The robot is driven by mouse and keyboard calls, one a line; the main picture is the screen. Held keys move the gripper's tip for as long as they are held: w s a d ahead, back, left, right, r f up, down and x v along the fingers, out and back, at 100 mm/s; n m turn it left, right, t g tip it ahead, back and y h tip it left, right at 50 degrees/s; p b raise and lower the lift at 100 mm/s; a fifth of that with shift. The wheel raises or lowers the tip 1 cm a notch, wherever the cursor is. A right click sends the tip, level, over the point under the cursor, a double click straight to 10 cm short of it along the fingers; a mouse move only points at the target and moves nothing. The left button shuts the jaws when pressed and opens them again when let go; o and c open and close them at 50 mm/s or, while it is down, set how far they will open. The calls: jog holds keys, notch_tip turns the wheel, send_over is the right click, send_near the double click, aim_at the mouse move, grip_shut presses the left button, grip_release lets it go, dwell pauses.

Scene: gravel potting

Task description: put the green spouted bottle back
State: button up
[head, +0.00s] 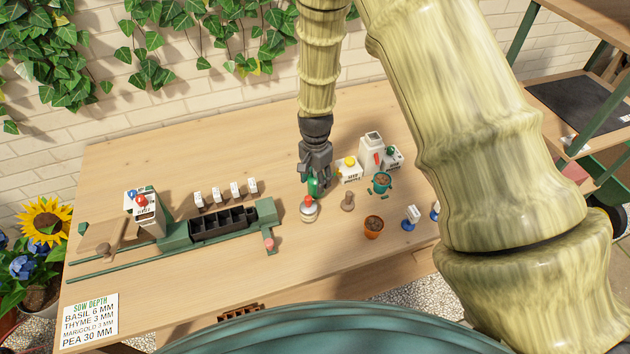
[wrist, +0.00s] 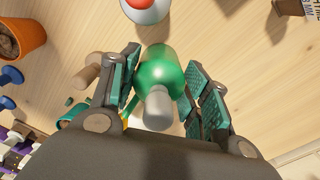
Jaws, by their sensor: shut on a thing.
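The green spouted bottle (head: 313,187) is between the fingers of my gripper (head: 316,176) in the head view, over the middle right of the table. In the wrist view the green bottle (wrist: 160,72) has its grey spout towards the camera, and the teal pads of my gripper (wrist: 163,84) are shut on its two sides. The fingers hide part of the bottle in the head view. I cannot tell whether its base touches the table.
A white bottle with a red top (head: 309,210) stands close in front. A black seed tray (head: 224,224) lies left. The table's back left (head: 150,165) is clear.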

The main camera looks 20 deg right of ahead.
jog(key=shift+f, duration=1.1)
jog(key=shift+f, duration=0.15)
jog(key=o, duration=0.8)
jog(key=shift+o, duration=0.2)
jog(key=shift+w+r+b, duration=0.1)
jog(key=shift+r+b, duration=1.85)
jog(key=shift+r, duration=4.2)
jog(key=shift+r, duration=0.1)
